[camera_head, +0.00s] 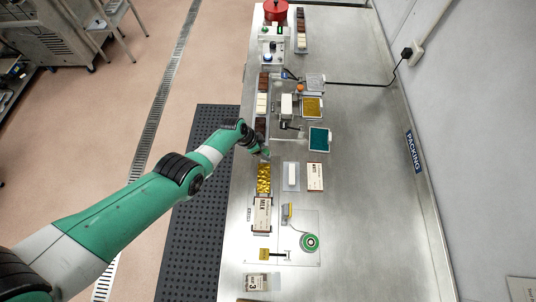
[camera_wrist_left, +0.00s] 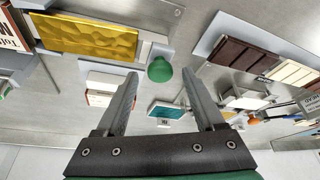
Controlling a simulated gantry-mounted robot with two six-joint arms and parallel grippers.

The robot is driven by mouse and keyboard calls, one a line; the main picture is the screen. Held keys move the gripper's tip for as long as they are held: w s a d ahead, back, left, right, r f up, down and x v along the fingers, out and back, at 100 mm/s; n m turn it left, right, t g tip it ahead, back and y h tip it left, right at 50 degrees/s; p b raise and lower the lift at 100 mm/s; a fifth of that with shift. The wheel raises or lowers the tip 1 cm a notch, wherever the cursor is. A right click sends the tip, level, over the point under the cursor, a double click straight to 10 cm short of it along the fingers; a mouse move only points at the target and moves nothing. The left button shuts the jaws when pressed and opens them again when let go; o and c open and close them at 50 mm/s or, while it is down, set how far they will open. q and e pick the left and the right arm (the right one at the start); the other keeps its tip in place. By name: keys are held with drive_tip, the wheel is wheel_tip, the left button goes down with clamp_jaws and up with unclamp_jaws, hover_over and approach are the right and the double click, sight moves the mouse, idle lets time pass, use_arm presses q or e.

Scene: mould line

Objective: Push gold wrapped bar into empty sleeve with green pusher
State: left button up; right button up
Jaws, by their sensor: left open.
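The gold wrapped bar (camera_head: 264,179) lies at the left side of the bench, and it also shows at the upper left in the left wrist view (camera_wrist_left: 85,38). The sleeve (camera_head: 262,216), pale with MILK lettering, lies just below the bar in the head view; whether the bar enters it is unclear. The green pusher's round knob (camera_wrist_left: 160,70) shows with a pale block beside the bar's other end. My left gripper (camera_head: 262,150) is open above the bench near the pusher. In the left wrist view the knob appears between its parted fingers (camera_wrist_left: 159,80), apart from both.
A white bar (camera_head: 291,175) on a tray and a printed carton (camera_head: 315,177) lie to the right. A teal pad (camera_head: 319,139) and a long tray of chocolate bars (camera_wrist_left: 262,58) are nearby. A green-ringed roll (camera_head: 309,242) stands below. The bench's right side is clear.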

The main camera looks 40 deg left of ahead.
use_arm(q)
drive_tip(key=shift+w+f, duration=0.15)
drive_tip(key=shift+f, duration=0.2)
clamp_jaws()
idle(1.2)
